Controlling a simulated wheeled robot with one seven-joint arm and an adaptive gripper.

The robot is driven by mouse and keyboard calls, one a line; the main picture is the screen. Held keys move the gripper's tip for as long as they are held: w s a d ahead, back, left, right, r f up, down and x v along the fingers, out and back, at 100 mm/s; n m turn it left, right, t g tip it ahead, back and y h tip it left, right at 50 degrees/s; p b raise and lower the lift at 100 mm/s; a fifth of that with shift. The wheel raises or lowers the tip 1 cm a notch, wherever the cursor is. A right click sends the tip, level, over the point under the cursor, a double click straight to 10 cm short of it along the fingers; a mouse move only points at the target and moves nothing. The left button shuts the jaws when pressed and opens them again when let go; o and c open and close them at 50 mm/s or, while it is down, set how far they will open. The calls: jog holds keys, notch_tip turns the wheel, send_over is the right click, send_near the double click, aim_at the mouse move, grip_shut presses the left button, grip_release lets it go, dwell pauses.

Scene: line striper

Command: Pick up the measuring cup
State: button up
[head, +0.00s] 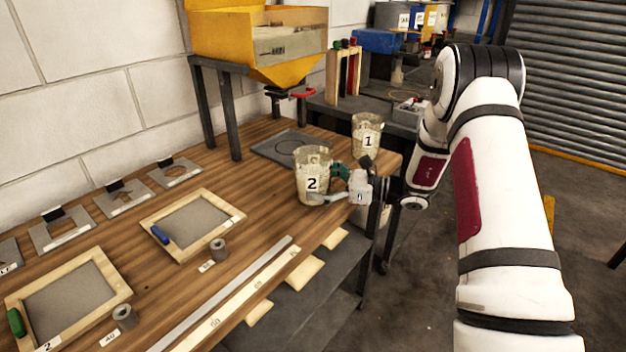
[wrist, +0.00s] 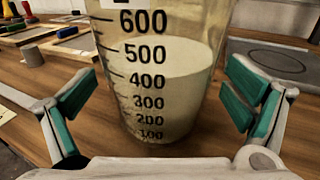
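A clear measuring cup labelled 2 (head: 312,178) stands upright near the right end of the wooden bench. It holds pale material and fills the middle of the wrist view (wrist: 160,85), where the level is near its 500 mark. My gripper (head: 323,182) is at this cup, coming from the right. In the wrist view my gripper (wrist: 163,98) is open, with one green-padded finger on each side of the cup. I see a small gap at the right finger; contact at the left is unclear. A second cup, labelled 1 (head: 367,136), stands behind and to the right.
A dark plate with a ring (head: 287,147) lies behind cup 2. A yellow hopper (head: 258,45) on dark legs stands at the back. Framed screens (head: 193,224), metal plates (head: 125,198) and a long straightedge (head: 225,292) occupy the bench to the left.

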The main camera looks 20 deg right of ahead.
jog(key=c, duration=1.7)
jog(key=shift+o, duration=0.2)
jog(key=shift+r, duration=0.15)
